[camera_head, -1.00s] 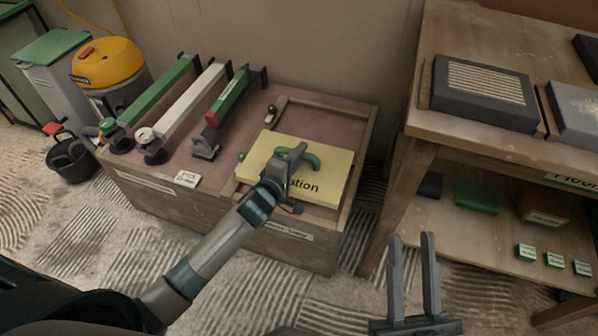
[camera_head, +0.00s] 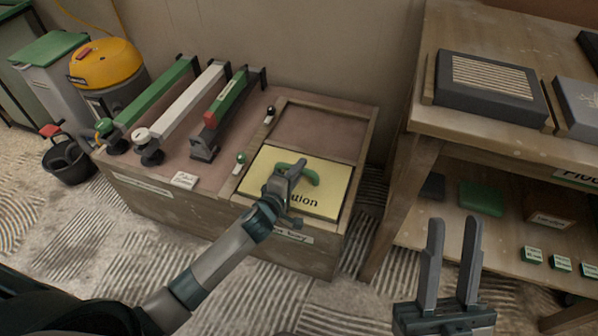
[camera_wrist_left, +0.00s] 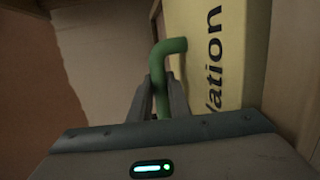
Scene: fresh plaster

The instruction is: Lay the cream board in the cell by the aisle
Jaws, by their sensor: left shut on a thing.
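The cream board (camera_head: 262,172) is a pale yellow slab with dark lettering, partly hidden, and a green handle (camera_head: 308,172) on top. It lies in or just at the front cell of a wooden two-cell frame on the low bench; whether it rests fully on the floor of the cell I cannot tell. The empty rear cell (camera_head: 318,128) is behind it. My left gripper (camera_head: 292,170) is shut on the green handle, which also shows between its fingers in the left wrist view (camera_wrist_left: 160,85). My right gripper (camera_head: 450,250) is open and empty at the lower right.
Green and white long-bodied tools (camera_head: 185,112) stand left of the frame, with a small label card (camera_head: 184,180). A wooden shelf unit (camera_head: 480,130) holds dark boxes at the right. A yellow-topped vacuum (camera_head: 105,65) and black bucket (camera_head: 68,160) stand at the left.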

